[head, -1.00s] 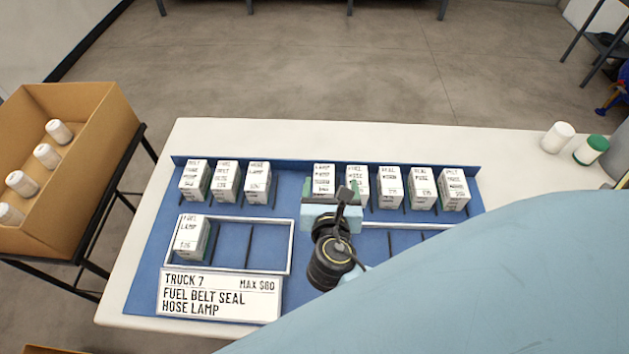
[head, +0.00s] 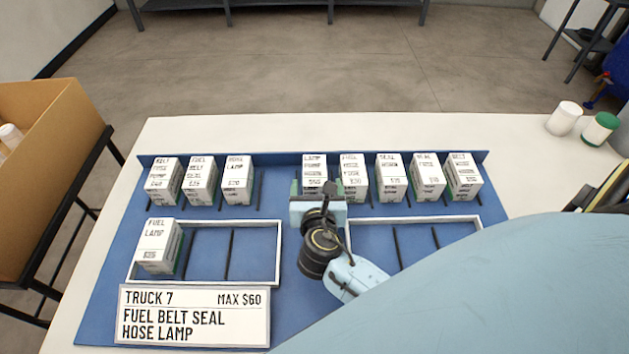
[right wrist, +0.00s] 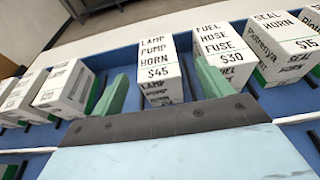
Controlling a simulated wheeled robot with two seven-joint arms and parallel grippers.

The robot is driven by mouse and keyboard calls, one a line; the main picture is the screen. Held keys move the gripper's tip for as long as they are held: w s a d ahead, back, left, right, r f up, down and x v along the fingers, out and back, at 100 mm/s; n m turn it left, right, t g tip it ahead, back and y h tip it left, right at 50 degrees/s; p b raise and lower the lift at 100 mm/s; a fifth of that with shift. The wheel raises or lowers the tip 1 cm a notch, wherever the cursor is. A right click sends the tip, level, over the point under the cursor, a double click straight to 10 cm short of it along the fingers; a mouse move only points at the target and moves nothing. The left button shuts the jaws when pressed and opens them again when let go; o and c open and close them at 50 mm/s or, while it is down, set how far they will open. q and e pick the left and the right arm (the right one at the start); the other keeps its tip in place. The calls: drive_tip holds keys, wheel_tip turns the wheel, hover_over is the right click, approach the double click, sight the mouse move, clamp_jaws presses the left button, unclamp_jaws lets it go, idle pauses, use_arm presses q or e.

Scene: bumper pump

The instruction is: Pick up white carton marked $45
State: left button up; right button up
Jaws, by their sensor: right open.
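The white carton marked $45 (right wrist: 160,72) shows in the right wrist view, with "LAMP PUMP HORN" on its top. In the head view the same carton (head: 314,168) stands in the back row, partly hidden by my gripper. My right gripper (right wrist: 163,88) is open, with one green finger on each side of this carton; I cannot tell whether they touch it. The right gripper (head: 318,190) also shows in the head view, at the carton's near side. My left gripper is not in view.
The $30 carton (right wrist: 228,50) stands close on the right, with several more beyond it. Another carton (head: 236,178) stands left across a gap. A FUEL LAMP carton (head: 158,245) sits in the left white-framed tray (head: 278,255). A sign (head: 195,315) reads TRUCK 7, MAX $60.

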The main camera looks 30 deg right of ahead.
sight(315, 171)
drive_tip(key=shift+x, duration=1.2)
drive_tip(key=b+x, duration=0.1)
drive_tip(key=x, duration=0.3)
drive_tip(key=shift+w, duration=0.45)
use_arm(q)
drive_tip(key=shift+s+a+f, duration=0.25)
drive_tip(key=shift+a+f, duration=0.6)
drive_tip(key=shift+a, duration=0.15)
use_arm(e)
drive_tip(key=shift+c, duration=0.5)
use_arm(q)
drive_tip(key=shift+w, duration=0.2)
use_arm(e)
drive_tip(key=shift+r, duration=0.1)
drive_tip(key=c, duration=1.2)
